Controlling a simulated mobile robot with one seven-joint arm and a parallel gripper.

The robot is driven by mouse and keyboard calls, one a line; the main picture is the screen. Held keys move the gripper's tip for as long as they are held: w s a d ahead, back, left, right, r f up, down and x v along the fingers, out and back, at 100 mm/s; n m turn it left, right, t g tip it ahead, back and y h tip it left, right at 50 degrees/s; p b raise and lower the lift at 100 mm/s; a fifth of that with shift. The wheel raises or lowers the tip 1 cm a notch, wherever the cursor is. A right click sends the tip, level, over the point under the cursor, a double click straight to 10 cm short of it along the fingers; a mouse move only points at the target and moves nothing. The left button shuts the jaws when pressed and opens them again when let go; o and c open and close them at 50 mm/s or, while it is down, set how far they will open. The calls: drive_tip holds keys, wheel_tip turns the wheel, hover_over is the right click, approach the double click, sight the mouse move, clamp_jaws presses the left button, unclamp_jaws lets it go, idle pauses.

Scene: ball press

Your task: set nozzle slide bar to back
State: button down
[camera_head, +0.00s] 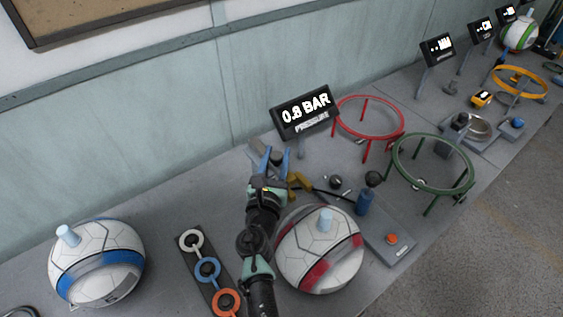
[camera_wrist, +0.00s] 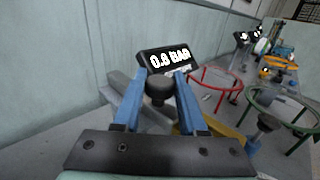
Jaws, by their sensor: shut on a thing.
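My gripper (camera_head: 270,158) has blue fingers and is at the back of the bench, left of the pressure display. In the wrist view my gripper (camera_wrist: 160,82) has its two fingers on either side of a dark round knob (camera_wrist: 158,92), shut on it. The knob appears to belong to the nozzle slide bar, whose grey metal body (camera_wrist: 122,92) shows behind and left of the fingers. A little of this grey body also shows in the head view (camera_head: 256,150). The lower part of the knob and most of the slide are hidden by my gripper.
A ball with a red band (camera_head: 318,262) stands right of my arm; a blue-banded ball (camera_head: 97,262) is at left. A "0.8 BAR" display (camera_head: 304,112) stands close behind. Yellow part (camera_head: 301,182), blue pump (camera_head: 363,202), red ring (camera_head: 370,117) and green ring (camera_head: 432,163) are at right.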

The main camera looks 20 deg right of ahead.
drive_tip(key=shift+w+a+r, duration=0.15)
drive_tip(key=shift+r, duration=0.05)
drive_tip(key=c, duration=0.7)
unclamp_jaws()
drive_tip(key=shift+o, duration=1.2)
drive_tip(key=shift+w+f, duration=0.15)
drive_tip(key=shift+f, duration=0.05)
drive_tip(key=v, duration=1.3)
drive_tip(key=shift+p, duration=0.4)
drive_tip(key=shift+r, duration=0.2)
